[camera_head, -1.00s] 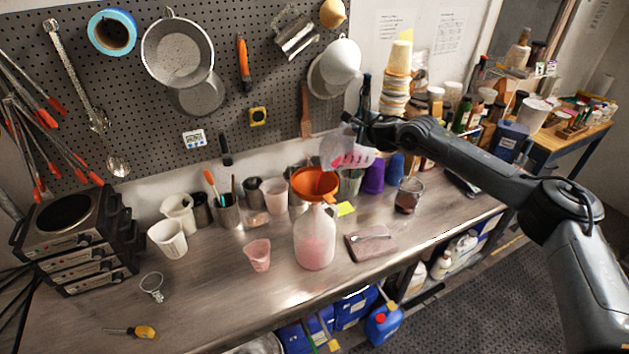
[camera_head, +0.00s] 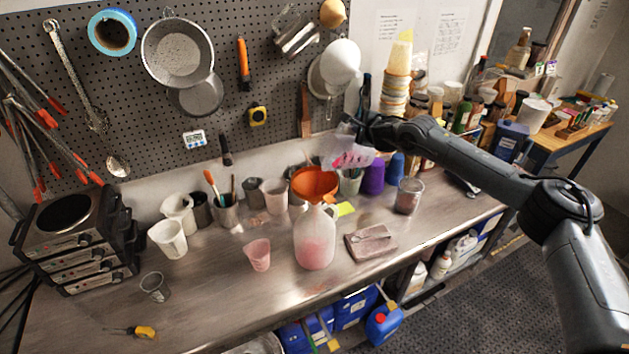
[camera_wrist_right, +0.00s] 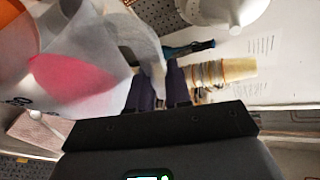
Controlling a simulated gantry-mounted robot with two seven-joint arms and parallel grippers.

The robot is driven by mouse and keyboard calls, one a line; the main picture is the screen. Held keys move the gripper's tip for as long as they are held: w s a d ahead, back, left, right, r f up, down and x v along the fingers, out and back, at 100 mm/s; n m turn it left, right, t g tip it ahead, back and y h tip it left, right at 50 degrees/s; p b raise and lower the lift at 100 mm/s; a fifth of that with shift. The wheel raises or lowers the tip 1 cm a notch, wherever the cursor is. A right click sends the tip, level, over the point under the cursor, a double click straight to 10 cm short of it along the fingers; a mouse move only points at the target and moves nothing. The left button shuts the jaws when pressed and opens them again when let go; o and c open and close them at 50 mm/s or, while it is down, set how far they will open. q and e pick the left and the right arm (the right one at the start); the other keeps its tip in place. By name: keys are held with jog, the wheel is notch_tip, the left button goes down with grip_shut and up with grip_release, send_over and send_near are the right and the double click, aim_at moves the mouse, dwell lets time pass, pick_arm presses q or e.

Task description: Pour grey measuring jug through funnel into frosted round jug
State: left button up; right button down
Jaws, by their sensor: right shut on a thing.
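The grey measuring jug (camera_head: 345,156) is translucent, holds some pink liquid, and is tipped to the left just above the right of the orange funnel (camera_head: 313,184). It also shows large in the right wrist view (camera_wrist_right: 80,65), with pink inside. My right gripper (camera_head: 364,126) is shut on the jug; its fingers show in the wrist view (camera_wrist_right: 160,92). The funnel stands in the mouth of the frosted round jug (camera_head: 315,240), which is upright on the bench with pink liquid inside. No pouring stream can be made out. My left gripper is not in view.
A small pink cup (camera_head: 258,254) stands left of the frosted jug, and a pinkish block (camera_head: 370,242) lies to its right. A dark beaker (camera_head: 409,196) stands further right. Cups and a tool holder line the back. The bench's front left is mostly clear.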

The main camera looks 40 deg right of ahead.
jog(key=shift+a+r, duration=0.15)
jog(key=shift+w+a+r, duration=0.1)
jog(key=shift+a, duration=0.15)
dwell(0.8)
jog(key=shift+a+r+n, duration=0.1)
jog(key=shift+a+n, duration=0.15)
jog(key=shift+n, duration=0.05)
dwell(0.3)
jog(key=shift+a+r+h, duration=0.15)
jog(key=shift+a+h, duration=0.15)
dwell(0.5)
jog(key=shift+a, duration=0.15)
dwell(0.5)
jog(key=shift+w+a+r+n, duration=0.15)
jog(key=shift+a+r+n, duration=0.15)
jog(key=shift+a, duration=0.1)
dwell(0.4)
jog(key=shift+a, duration=0.25)
dwell(0.4)
jog(key=shift+a+r+h, duration=0.2)
jog(key=shift+h, duration=0.1)
